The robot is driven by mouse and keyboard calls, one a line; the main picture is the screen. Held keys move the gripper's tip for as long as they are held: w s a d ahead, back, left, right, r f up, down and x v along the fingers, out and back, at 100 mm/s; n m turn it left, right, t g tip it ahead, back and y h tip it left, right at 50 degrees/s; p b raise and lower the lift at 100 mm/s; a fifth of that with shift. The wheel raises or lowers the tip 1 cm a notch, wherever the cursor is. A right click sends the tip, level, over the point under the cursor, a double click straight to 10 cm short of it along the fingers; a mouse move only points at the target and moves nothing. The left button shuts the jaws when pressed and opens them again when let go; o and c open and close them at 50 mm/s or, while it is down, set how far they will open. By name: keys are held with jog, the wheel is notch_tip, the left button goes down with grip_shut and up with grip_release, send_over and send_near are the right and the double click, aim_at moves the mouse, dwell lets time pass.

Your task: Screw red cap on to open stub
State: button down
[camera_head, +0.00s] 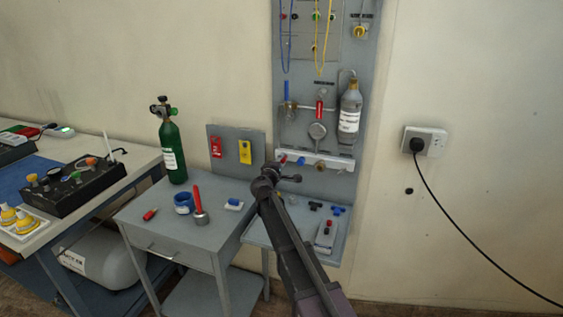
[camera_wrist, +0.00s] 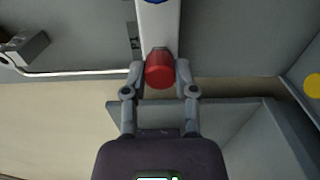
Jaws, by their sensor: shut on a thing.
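The red cap (camera_wrist: 160,72) is between the two fingers of my gripper (camera_wrist: 161,80), which is shut on it. In the wrist view the cap lies over the end of a white bar (camera_wrist: 158,32). The cap hides whatever is directly behind it, so I cannot tell whether it touches or sits on a stub. In the head view the red cap (camera_head: 283,159) shows small at the left end of the white bar (camera_head: 341,163) on the wall panel, with my gripper (camera_head: 280,168) just below and partly in front.
A blue cap (camera_head: 301,161) and a brass fitting (camera_head: 320,165) are along the bar to the right. A grey bottle (camera_head: 350,110) hangs above. A shelf (camera_head: 290,236) with small parts lies below. A green cylinder (camera_head: 172,150) stands on the grey table to the left.

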jog(key=shift+w, duration=0.1)
dwell(0.3)
jog(key=shift+m, duration=1.8)
jog(key=shift+m, duration=1.7)
jog(key=shift+m, duration=0.3)
jog(key=shift+m, duration=1.4)
jog(key=shift+m, duration=0.6)
